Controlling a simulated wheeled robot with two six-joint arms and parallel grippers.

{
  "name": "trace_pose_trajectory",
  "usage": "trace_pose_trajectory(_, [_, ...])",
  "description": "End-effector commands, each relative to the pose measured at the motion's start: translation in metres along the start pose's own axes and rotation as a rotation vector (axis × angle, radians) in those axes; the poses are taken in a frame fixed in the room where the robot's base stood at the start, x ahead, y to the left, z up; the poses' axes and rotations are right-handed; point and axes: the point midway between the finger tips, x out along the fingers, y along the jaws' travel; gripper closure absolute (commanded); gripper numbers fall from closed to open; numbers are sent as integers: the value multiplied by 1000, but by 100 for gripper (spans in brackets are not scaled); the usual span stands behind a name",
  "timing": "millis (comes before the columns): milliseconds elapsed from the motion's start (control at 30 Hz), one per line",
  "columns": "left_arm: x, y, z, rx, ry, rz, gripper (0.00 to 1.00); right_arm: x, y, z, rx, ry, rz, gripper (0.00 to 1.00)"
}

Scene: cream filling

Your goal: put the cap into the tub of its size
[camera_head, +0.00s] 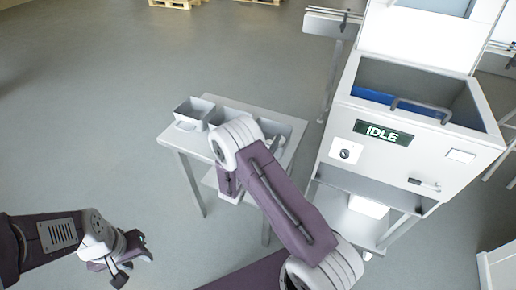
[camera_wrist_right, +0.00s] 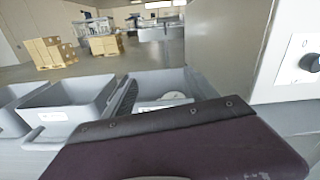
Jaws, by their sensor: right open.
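Grey open tubs stand on a small table (camera_head: 190,140); one tub (camera_head: 194,113) is at its left. The right wrist view shows a nearer tub (camera_wrist_right: 72,105) with a white label, and part of another tub (camera_wrist_right: 10,100) at the left edge. A pale round piece (camera_wrist_right: 176,98), possibly a cap, lies in a grey bin right of them, partly hidden by my purple arm link. My right gripper (camera_head: 230,188) hangs by the table's front edge, its fingers hardly visible; it is open. My left gripper (camera_head: 125,265) is over the floor at lower left, its opening unclear.
A white machine (camera_head: 415,130) with an "IDLE" display and a blue-lined hopper stands right of the table. My right arm crosses over the table's right part. The floor at left is clear. Cardboard boxes (camera_wrist_right: 45,52) and pallets are far back.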

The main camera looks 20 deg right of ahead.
Motion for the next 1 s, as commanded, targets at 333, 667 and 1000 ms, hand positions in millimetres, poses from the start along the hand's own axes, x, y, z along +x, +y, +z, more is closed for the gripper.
trace_pose_trajectory(333, [3,0,1,0,-1,0,64,-77,3,1,5,-6,7,33])
trace_pose_trajectory(667, [3,0,1,0,-1,0,64,-115,1,1,8,-7,-1,33])
trace_pose_trajectory(1000, [3,0,1,0,-1,0,64,-150,-169,-40,501,494,-798,33])
